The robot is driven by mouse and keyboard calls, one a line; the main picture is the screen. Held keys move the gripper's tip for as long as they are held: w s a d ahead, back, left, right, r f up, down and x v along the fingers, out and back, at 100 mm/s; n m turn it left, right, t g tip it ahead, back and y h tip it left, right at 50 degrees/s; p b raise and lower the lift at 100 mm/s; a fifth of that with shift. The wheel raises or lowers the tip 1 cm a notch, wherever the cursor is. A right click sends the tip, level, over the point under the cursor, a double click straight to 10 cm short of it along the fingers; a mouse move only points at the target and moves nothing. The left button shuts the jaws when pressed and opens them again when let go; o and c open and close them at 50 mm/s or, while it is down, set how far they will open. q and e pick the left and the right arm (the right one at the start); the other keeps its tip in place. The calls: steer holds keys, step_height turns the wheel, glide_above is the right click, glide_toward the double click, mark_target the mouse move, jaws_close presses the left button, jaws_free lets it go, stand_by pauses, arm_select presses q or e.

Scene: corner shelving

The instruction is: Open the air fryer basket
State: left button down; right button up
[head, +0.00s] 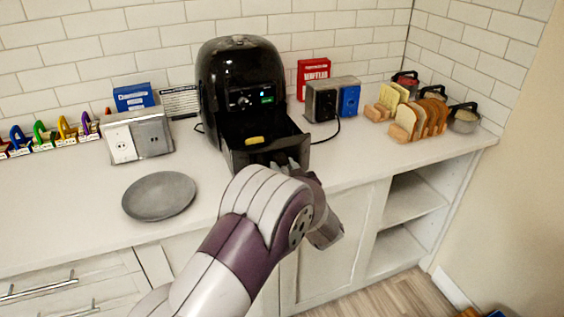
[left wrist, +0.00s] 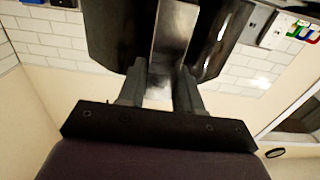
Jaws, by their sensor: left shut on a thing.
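The black air fryer (head: 238,62) stands on the counter against the tiled wall. Its basket (head: 241,158) is pulled out toward me, with its open top showing and a yellow piece of food (head: 254,140) inside. My left gripper (head: 284,163) is at the basket's front, where my wrist partly hides the handle. In the left wrist view my left gripper (left wrist: 160,90) has its two fingers closed on either side of the basket handle (left wrist: 173,38). My right gripper is not in view.
A grey plate (head: 159,196) lies on the counter at left. Outlet boxes (head: 138,138) and (head: 331,100) another outlet box flank the fryer. A bread rack (head: 408,118) and pots (head: 464,119) stand at right. Counter around the plate is clear.

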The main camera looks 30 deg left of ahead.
arm_select(q)
steer(key=shift+v, duration=1.35)
steer(key=c, duration=0.8)
jaws_free()
steer(key=shift+c, duration=0.2)
steer(key=v, duration=1.2)
steer(key=shift+s+d, duration=0.15)
steer(key=shift+s, duration=0.05)
